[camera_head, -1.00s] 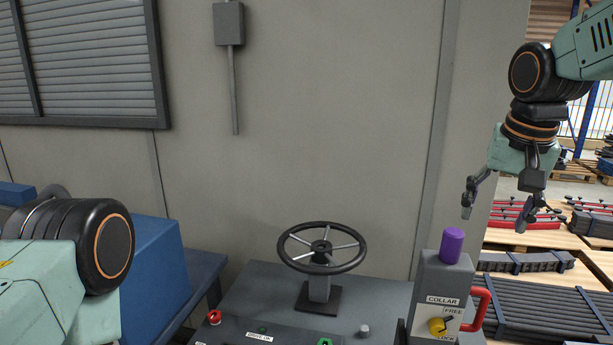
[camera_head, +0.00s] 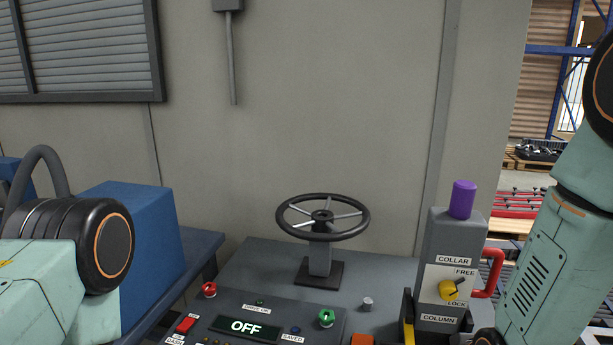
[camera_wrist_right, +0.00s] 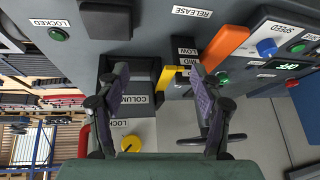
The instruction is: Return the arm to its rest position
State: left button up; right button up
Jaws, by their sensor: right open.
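My right arm (camera_head: 555,250) comes down the right side in the head view; its gripper is hidden below the picture's edge. In the right wrist view my right gripper (camera_wrist_right: 159,78) is open, with nothing seen held between its fingers. Beyond the fingers is the console front with a COLUMN plate (camera_wrist_right: 136,99), a yellow lever (camera_wrist_right: 170,76) and an orange handle (camera_wrist_right: 222,48). I cannot tell whether a finger touches any of them. My left arm (camera_head: 60,255) shows at the left edge; its gripper is out of view.
The console (camera_head: 250,275) carries a black handwheel (camera_head: 322,218), an OFF display (camera_head: 246,327) and a grey post (camera_head: 443,240) with a purple cap (camera_head: 462,198), yellow knob (camera_head: 450,290) and red handle (camera_head: 492,273). A blue box (camera_head: 140,250) stands left. A wall closes the back.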

jog(key=s+f+g+b, duration=0.6)
jog(key=s+f+b, duration=0.4)
jog(key=s+f, duration=1.5)
jog(key=s, duration=0.2)
jog(key=shift+s+a+f+n+h, duration=0.15)
jog(key=shift+s+f+n+h, duration=0.15)
